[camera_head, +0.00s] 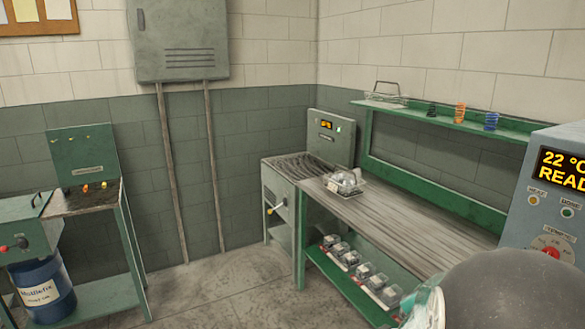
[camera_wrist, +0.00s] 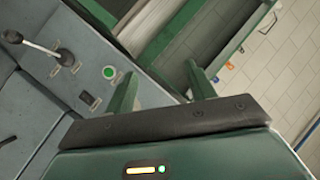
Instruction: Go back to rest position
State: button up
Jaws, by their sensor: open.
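My gripper (camera_wrist: 163,85) shows in the wrist view. Its two green fingers stand apart with nothing between them. It is in front of a grey machine panel with a black-knobbed lever (camera_wrist: 38,45) and a green button (camera_wrist: 109,72). I cannot tell whether the fingers touch the panel. In the head view a large dark rounded part of mine fills the lower right corner; the gripper itself is not clearly seen there.
A green workbench (camera_head: 385,222) holds a clear-covered object (camera_head: 345,181). Several small units sit on its lower shelf. Coloured coils (camera_head: 460,112) stand on the wall shelf. A machine with a yellow display (camera_head: 563,168) is at right, a blue drum (camera_head: 45,287) at left. Floor (camera_head: 215,290) between is clear.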

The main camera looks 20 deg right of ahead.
jog(key=w+a+r+n+y, duration=0.1)
jog(key=a+r+n+y, duration=0.15)
jog(key=a, duration=0.55)
jog(key=w+a+r+n+t+y, duration=0.1)
jog(key=a+r+n+y, duration=0.1)
jog(key=a+n+y, duration=0.35)
jog(key=w+a+r+n+y, duration=0.1)
jog(key=a+r+n+y, duration=0.1)
jog(key=a, duration=0.8)
jog(key=s+a+r+n+g+y, duration=0.1)
jog(key=s+a+r+n+g, duration=0.2)
jog(key=s+a+n, duration=0.5)
jog(key=s+a+g, duration=0.1)
jog(key=s+a, duration=0.2)
jog(key=s, duration=0.2)
jog(key=shift+r+y, duration=0.35)
jog(key=shift+y, duration=0.05)
jog(key=shift+s, duration=0.1)
jog(key=shift+c, duration=0.2)
jog(key=c, duration=0.4)
jog(key=shift+o, duration=0.2)
jog(key=shift+d, duration=0.15)
